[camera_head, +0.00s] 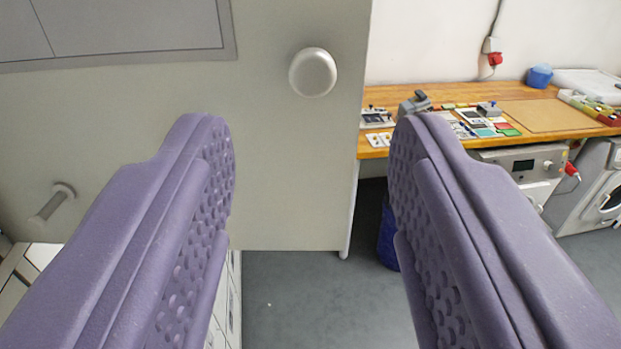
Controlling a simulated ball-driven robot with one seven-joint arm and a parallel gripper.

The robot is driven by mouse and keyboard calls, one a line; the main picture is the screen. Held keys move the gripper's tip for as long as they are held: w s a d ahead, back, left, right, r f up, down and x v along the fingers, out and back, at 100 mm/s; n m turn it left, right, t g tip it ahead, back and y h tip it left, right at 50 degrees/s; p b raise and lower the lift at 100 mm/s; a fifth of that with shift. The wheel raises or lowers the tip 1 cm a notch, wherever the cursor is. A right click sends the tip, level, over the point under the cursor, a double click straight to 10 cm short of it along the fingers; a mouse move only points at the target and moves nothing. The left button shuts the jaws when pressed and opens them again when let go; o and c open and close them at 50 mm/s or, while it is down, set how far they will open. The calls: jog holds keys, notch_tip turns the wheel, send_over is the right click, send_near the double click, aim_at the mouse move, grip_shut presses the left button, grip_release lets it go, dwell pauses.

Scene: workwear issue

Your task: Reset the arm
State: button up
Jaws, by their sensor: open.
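My gripper (312,135) fills the lower part of the view, with one purple finger at the left and one at the right. The fingers are wide apart and nothing is between them. Their inner faces have rows of dimples. Behind the left finger stands a large grey-green panel (285,180) that looks like a door. It has a round pale knob (313,72) near its right edge and a small handle (50,203) at the lower left. I cannot tell the distance from the fingertips to the panel, but no contact shows.
A wooden worktop (450,95) with tools, cards and a blue bowl (540,76) runs along the wall at the right. Grey machines (530,168) stand under it. A blue bin (387,235) is partly hidden behind the right finger. The grey floor (310,295) between the fingers is clear.

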dwell(0.3)
jog(key=w+d+r+g+b, duration=0.1)
jog(key=w+d+b, duration=0.2)
jog(key=w+d, duration=0.5)
jog(key=w+d+r+b, duration=0.15)
jog(key=w+d, duration=0.35)
jog(key=w, duration=0.5)
jog(key=w+d+f+b, duration=0.1)
jog(key=w+d+f, duration=0.1)
jog(key=w, duration=0.4)
jog(key=w+d+f+g+b, duration=0.1)
jog(key=w+d+f, duration=0.1)
jog(key=w+d, duration=0.3)
jog(key=w+d+f+h+b, duration=0.1)
jog(key=w+d+f, duration=0.1)
jog(key=w+d, duration=0.2)
jog(key=w, duration=0.2)
jog(key=shift+w+f+m+g+b, duration=0.3)
jog(key=shift+w+b, duration=0.05)
jog(key=shift+d, duration=0.1)
jog(key=shift+c, duration=0.6)
